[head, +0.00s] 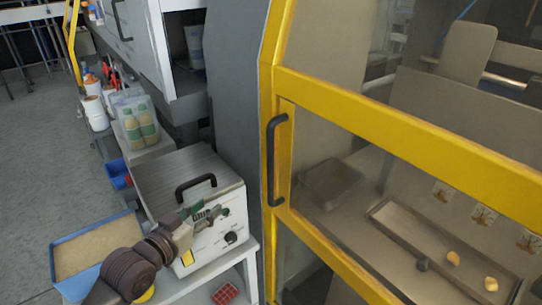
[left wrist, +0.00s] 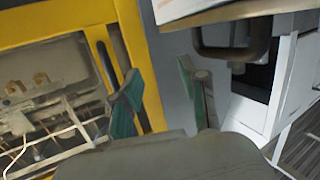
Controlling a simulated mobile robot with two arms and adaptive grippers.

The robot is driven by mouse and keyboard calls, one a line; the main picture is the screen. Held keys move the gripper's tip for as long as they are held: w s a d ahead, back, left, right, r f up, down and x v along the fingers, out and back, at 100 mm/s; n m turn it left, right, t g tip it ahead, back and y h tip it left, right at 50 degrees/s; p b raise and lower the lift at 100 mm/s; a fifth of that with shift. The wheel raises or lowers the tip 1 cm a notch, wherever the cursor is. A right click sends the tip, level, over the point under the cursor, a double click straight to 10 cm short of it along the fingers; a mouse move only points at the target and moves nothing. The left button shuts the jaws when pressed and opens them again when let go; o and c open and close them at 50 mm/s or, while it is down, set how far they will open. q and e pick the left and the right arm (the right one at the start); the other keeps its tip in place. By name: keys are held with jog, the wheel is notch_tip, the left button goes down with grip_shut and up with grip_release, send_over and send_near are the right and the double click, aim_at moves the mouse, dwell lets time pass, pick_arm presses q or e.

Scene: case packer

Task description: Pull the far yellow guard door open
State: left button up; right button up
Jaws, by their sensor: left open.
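A large yellow-framed guard door (head: 400,150) with clear panels fills the right of the head view and looks shut. Its black upright handle (head: 277,160) is on the left stile. Another yellow frame (head: 72,45) stands far off at the upper left; I cannot tell whether it is a door. My left gripper (head: 200,222) is in front of the white box, left of and below the handle, apart from it. In the left wrist view its green-padded fingers (left wrist: 158,95) are spread with nothing between them, and a yellow frame (left wrist: 135,60) shows behind. My right gripper is not in view.
A white box (head: 215,240) with a black top handle stands on a low bench beside the door. Bottles (head: 140,125), a blue tray (head: 95,255) and a blue bin (head: 117,173) are to the left. A grey column (head: 235,90) adjoins the frame. Open floor (head: 45,170) lies left.

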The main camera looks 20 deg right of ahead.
pick_arm(q)
notch_tip(320, 180, up, 7)
jog(key=s+d+m+h, duration=0.2)
jog(key=d, duration=0.1)
jog(key=m+g+h, duration=0.2)
send_near(268, 154)
jog(key=p+x, duration=0.2)
jog(key=x, duration=0.3)
jog(key=p+x, duration=0.1)
jog(key=x, duration=0.4)
jog(key=shift+w, duration=0.1)
jog(key=shift+w+d+f, duration=0.15)
jog(key=shift+w+d, duration=0.05)
jog(key=shift+d, duration=0.2)
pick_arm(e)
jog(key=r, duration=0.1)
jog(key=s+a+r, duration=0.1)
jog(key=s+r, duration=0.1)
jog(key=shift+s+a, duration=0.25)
pick_arm(q)
grip_shut()
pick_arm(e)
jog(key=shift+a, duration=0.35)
